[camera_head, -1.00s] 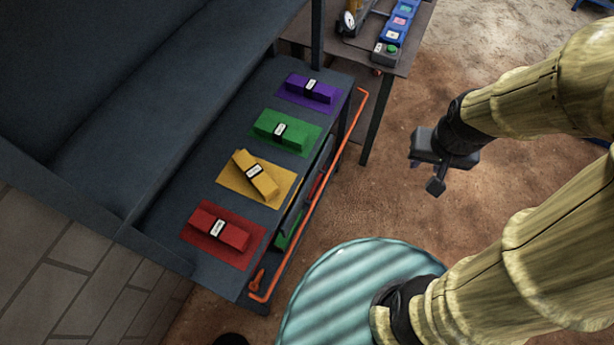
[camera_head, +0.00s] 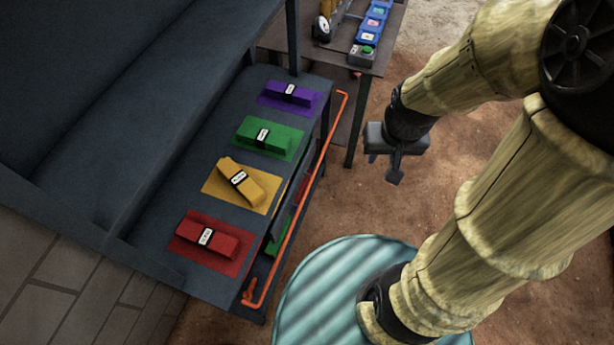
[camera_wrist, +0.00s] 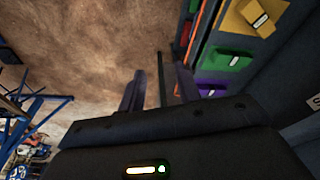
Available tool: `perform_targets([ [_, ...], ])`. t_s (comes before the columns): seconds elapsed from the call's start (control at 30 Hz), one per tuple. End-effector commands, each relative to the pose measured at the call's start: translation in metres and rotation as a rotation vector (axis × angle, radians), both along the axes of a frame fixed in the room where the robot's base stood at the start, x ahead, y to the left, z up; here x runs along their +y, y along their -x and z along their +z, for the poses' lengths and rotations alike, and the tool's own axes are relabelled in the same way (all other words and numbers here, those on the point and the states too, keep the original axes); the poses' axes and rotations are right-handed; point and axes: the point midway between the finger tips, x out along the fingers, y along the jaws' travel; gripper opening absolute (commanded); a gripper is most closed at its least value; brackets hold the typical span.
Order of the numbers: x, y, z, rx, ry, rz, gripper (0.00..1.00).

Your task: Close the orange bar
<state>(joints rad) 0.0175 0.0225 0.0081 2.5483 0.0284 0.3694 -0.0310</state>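The orange bar (camera_head: 304,198) is a thin bent rod along the front edge of the dark bench (camera_head: 190,277). It stands out from the bench's open front, with one end low near the bench's near corner. My gripper (camera_head: 394,175) hangs to the right of the bar's far half, apart from it, over bare ground.
Red (camera_head: 228,243), yellow (camera_head: 247,191), green (camera_head: 277,139) and purple (camera_head: 297,97) blocks lie on coloured mats on the bench. A small table with a button box (camera_head: 362,55) stands behind. Brown ground right of the bar is free.

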Motion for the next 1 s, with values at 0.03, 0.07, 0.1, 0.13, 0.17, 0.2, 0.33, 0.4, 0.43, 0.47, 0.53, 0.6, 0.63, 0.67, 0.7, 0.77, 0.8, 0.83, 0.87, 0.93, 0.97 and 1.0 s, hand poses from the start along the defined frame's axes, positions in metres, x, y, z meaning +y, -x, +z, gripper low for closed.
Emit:
perform_targets([
  [0.03, -0.001, 0.0, -0.019, 0.028, -0.008, -0.004, 0.33],
  [0.07, -0.001, 0.0, -0.028, 0.047, -0.015, -0.007, 0.33],
  [0.1, -0.001, 0.0, -0.042, 0.075, -0.028, -0.008, 0.33],
  [0.13, -0.002, 0.0, -0.053, 0.099, -0.039, -0.008, 0.33],
  [0.17, -0.002, 0.0, -0.065, 0.123, -0.052, -0.01, 0.33],
  [0.2, -0.001, 0.001, -0.081, 0.159, -0.074, -0.012, 0.33],
  [0.33, 0.003, 0.0, -0.132, 0.265, -0.167, -0.013, 0.33],
  [0.4, 0.006, -0.001, -0.158, 0.314, -0.229, -0.014, 0.33],
  [0.43, 0.008, -0.001, -0.168, 0.332, -0.256, -0.013, 0.33],
  [0.47, 0.01, -0.002, -0.179, 0.351, -0.287, -0.011, 0.33],
  [0.53, 0.014, -0.005, -0.203, 0.387, -0.36, -0.011, 0.33],
  [0.6, 0.019, -0.009, -0.226, 0.414, -0.441, -0.01, 0.33],
  [0.63, 0.02, -0.011, -0.236, 0.424, -0.477, -0.011, 0.33],
  [0.67, 0.022, -0.013, -0.246, 0.431, -0.515, -0.011, 0.33],
  [0.7, 0.025, -0.016, -0.258, 0.438, -0.566, -0.01, 0.33],
  [0.77, 0.028, -0.022, -0.276, 0.442, -0.643, -0.011, 0.33],
  [0.8, 0.031, -0.026, -0.288, 0.441, -0.697, -0.01, 0.33],
  [0.83, 0.032, -0.03, -0.297, 0.438, -0.737, -0.011, 0.33],
  [0.87, 0.033, -0.033, -0.306, 0.433, -0.778, -0.012, 0.33],
  [0.93, 0.036, -0.043, -0.325, 0.413, -0.876, -0.015, 0.33],
  [0.97, 0.036, -0.048, -0.333, 0.402, -0.918, -0.017, 0.33],
  [1.0, 0.037, -0.054, -0.344, 0.382, -0.975, -0.02, 0.33],
])
